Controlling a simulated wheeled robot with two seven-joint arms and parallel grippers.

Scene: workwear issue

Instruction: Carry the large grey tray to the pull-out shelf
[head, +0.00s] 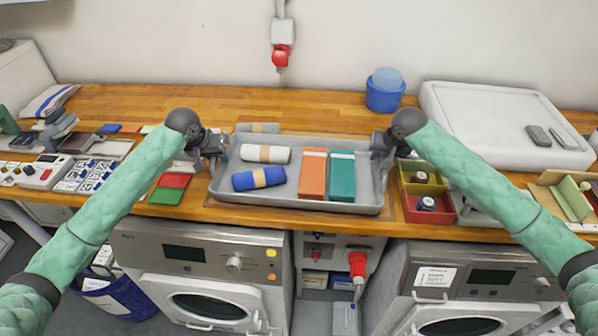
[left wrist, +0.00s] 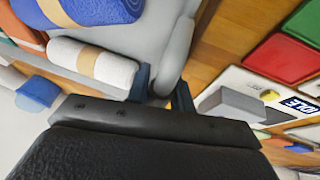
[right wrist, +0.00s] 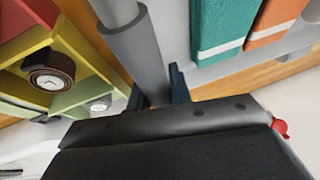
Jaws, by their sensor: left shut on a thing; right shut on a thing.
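The large grey tray (head: 290,203) is on or just above the wooden counter; I cannot tell which. It holds a white roll (head: 265,154), a blue roll (head: 259,179), an orange box (head: 313,174) and a teal box (head: 341,177). My left gripper (head: 212,150) is shut on the tray's left rim, which also shows in the left wrist view (left wrist: 178,45). My right gripper (head: 382,148) is shut on the tray's right side, seen as a grey bar in the right wrist view (right wrist: 135,50). I cannot make out the pull-out shelf.
Red and green pieces (head: 172,186) lie left of the tray. A bin with yellow and red compartments (head: 409,203) stands close on the right. A blue tub (head: 384,95) and a white lidded case (head: 490,120) are behind. Two machines (head: 200,265) stand below the counter's front edge.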

